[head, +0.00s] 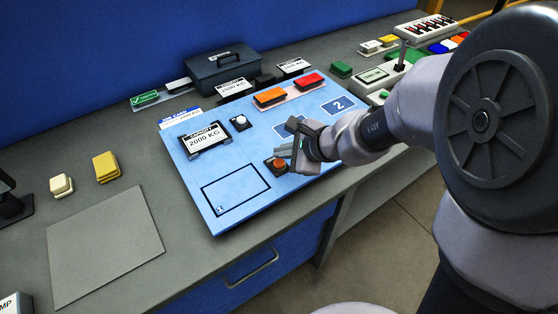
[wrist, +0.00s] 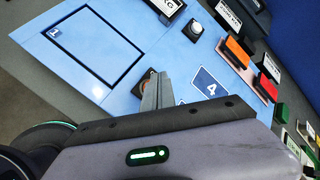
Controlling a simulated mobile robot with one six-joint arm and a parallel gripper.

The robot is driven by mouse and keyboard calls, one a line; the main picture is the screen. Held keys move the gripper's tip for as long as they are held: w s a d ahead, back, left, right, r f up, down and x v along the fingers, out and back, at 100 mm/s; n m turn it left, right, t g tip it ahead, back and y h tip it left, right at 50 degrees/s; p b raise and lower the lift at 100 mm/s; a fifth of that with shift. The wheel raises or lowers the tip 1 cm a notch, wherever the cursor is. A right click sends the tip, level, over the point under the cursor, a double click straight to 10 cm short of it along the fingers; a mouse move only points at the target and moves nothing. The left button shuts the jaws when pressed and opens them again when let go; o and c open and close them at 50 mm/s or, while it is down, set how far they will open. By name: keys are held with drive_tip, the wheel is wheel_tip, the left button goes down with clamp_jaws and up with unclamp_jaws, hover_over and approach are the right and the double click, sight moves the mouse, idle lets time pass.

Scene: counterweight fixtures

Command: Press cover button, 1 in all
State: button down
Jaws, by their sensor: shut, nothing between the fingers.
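A blue board (head: 190,163) lies on the grey bench. A round orange-red button (head: 280,163) on a dark base sits on it, right of an outlined square marked 1. A white button (head: 241,121) on a dark base stands farther back beside the capacity card; it also shows in the wrist view (wrist: 195,28). I cannot tell which one is the cover button. My gripper (head: 284,150) is shut and empty, with its fingertips close to the orange-red button. In the wrist view the fingers (wrist: 157,92) partly hide that button's base (wrist: 144,87); contact cannot be told.
The 2000 KG capacity card (head: 206,140) stands on the board. Orange (head: 269,97) and red (head: 309,81) blocks sit on a pale strip at the back. A dark case (head: 222,68) is behind. Cream (head: 61,185) and yellow (head: 105,166) blocks and a bare grey mat (head: 103,243) lie left.

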sight(282, 164)
idle(0.3)
drive_tip(key=shift+f+b, duration=0.45)
drive_tip(key=shift+b, duration=0.2)
drive_tip(key=shift+f+b, duration=0.5)
drive_tip(key=shift+b, duration=0.05)
idle(0.4)
drive_tip(key=shift+r, duration=0.1)
drive_tip(key=shift+r+p, duration=0.75)
drive_tip(key=shift+r, duration=0.1)
wheel_tip(282, 164, up, 5)
drive_tip(key=p, duration=0.4)
drive_tip(key=shift+r, duration=0.1)
